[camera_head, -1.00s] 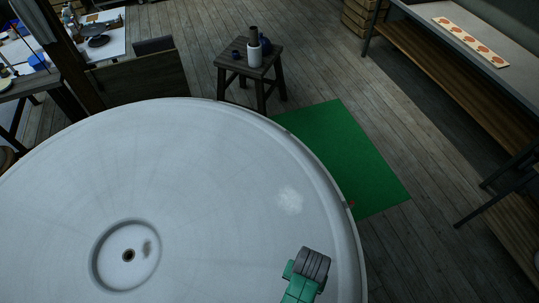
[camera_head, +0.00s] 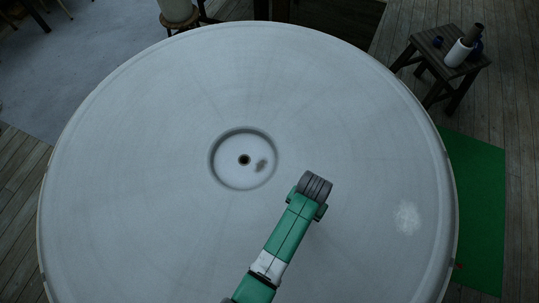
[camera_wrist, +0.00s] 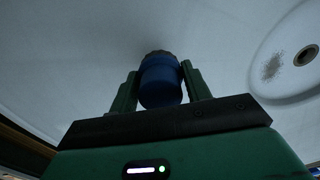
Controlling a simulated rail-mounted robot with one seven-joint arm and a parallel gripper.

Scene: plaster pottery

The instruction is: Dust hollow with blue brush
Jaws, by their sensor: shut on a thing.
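The hollow (camera_head: 230,177) is a round, shallow recess in a large white plaster disc, with a dark hole at its middle and a grey dust patch (camera_head: 262,166) right of the hole. The hollow also shows at the right of the wrist view (camera_wrist: 281,86), with the dust patch in it. My gripper (camera_wrist: 160,88) is shut on the blue brush (camera_wrist: 160,80), between its two green fingers. The brush's dark tip points away over the white surface; I cannot tell if it touches. In the head view my arm is right of the hollow and hides the brush.
The white disc (camera_head: 140,130) fills most of the head view. A pale powdery patch (camera_head: 407,218) lies near its right side. A dark stool (camera_head: 455,62) with a white cylinder and small blue things stands beyond, at upper right. A green mat (camera_head: 478,200) lies on the wooden floor.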

